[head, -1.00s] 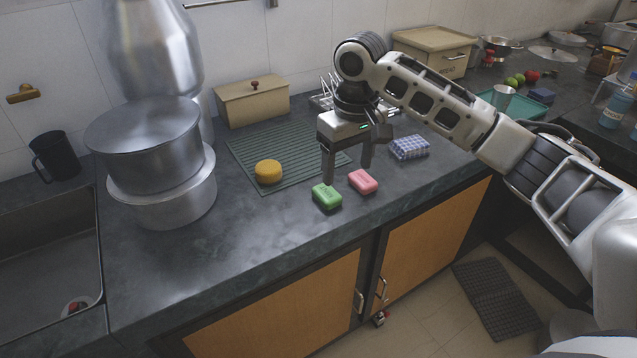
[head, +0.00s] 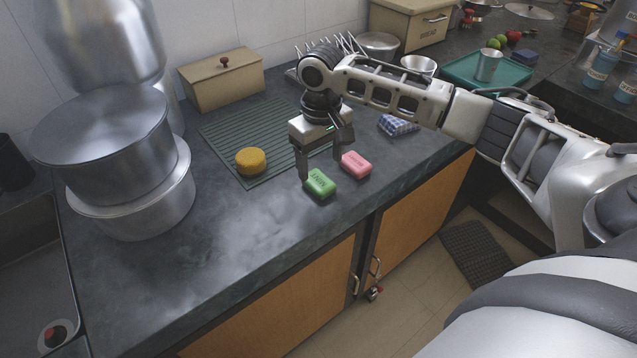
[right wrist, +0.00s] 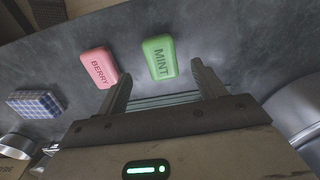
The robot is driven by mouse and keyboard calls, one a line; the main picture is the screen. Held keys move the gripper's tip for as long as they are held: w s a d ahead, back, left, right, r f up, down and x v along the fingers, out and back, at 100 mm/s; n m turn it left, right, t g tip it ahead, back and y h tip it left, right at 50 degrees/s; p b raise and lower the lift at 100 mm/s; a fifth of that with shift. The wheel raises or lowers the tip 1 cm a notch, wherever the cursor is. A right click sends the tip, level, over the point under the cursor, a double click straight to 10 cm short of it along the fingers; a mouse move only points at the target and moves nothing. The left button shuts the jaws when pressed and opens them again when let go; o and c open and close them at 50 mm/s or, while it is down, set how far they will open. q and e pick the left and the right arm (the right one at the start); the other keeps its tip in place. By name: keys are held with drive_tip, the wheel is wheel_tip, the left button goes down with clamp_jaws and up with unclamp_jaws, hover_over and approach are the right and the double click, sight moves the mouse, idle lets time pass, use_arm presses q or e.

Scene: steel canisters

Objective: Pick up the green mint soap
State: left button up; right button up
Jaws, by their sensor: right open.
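The green mint soap (head: 319,184) lies on the dark counter near its front edge. It also shows in the right wrist view (right wrist: 160,58), with MINT on its top, just beyond the fingertips. My right gripper (head: 322,165) is open and empty. It points down just behind the green soap, with one finger close to the soap's left end. In the right wrist view the two fingers (right wrist: 160,80) are spread and the soap lies ahead of the gap between them. A pink berry soap (head: 356,164) lies right beside the green one. My left gripper is not in view.
A yellow round sponge-like item (head: 250,161) sits on a ribbed green mat (head: 222,138). A blue checked cloth block (head: 398,125) lies behind the pink soap. Big steel pots (head: 120,200) stand at left. The counter front between pots and soaps is clear.

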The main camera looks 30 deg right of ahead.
sight(319, 180)
drive_tip(key=shift+w+f, duration=0.15)
drive_tip(key=shift+f, duration=1.2)
drive_tip(key=shift+w+f, duration=0.1)
drive_tip(key=shift+f, duration=1.25)
drive_tip(key=shift+a, duration=0.1)
drive_tip(key=c, duration=1.1)
